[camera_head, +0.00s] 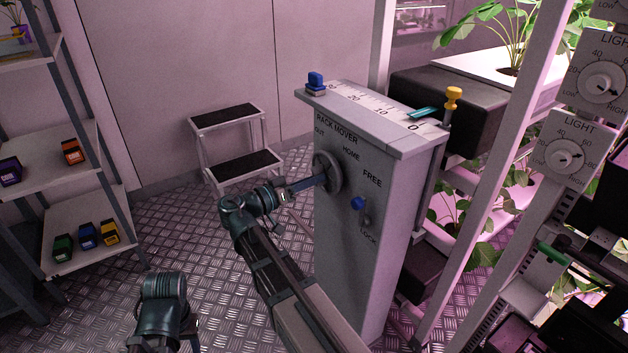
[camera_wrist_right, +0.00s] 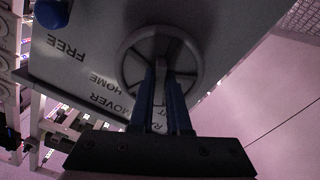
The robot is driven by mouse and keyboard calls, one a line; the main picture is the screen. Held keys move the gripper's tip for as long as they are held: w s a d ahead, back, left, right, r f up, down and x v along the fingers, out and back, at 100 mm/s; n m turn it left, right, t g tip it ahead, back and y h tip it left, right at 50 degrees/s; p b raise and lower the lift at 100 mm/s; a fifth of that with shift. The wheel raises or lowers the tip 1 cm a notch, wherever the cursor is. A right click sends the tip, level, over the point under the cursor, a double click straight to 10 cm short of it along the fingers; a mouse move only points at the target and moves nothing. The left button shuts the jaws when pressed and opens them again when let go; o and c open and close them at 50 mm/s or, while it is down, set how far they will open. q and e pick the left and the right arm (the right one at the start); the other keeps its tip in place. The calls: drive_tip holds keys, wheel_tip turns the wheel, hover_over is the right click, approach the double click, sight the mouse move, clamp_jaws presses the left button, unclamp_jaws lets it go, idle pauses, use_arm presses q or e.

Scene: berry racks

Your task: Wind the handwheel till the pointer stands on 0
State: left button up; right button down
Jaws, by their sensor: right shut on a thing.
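The grey handwheel (camera_head: 327,172) sits on the face of the grey rack mover cabinet (camera_head: 350,265), above a blue-knobbed lever (camera_head: 358,203) tilted up toward FREE. My right gripper (camera_head: 312,181) is shut on the handwheel; in the right wrist view its two blue fingers close on the wheel's middle spoke (camera_wrist_right: 162,68). The white scale (camera_head: 365,101) runs along the cabinet top. The teal pointer (camera_head: 424,112) lies at its far edge, seemingly between 10 and 0, closer to 0. My left arm shows at the bottom, its gripper out of frame.
A shelf (camera_head: 90,215) with small colored boxes is at left.

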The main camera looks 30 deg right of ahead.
drive_tip(key=shift+f+m, duration=0.15)
drive_tip(key=shift+m, duration=0.95)
drive_tip(key=c, duration=0.9)
unclamp_jaws()
drive_tip(key=a, duration=0.9)
drive_tip(key=s+a, duration=0.1)
drive_tip(key=a, duration=0.4)
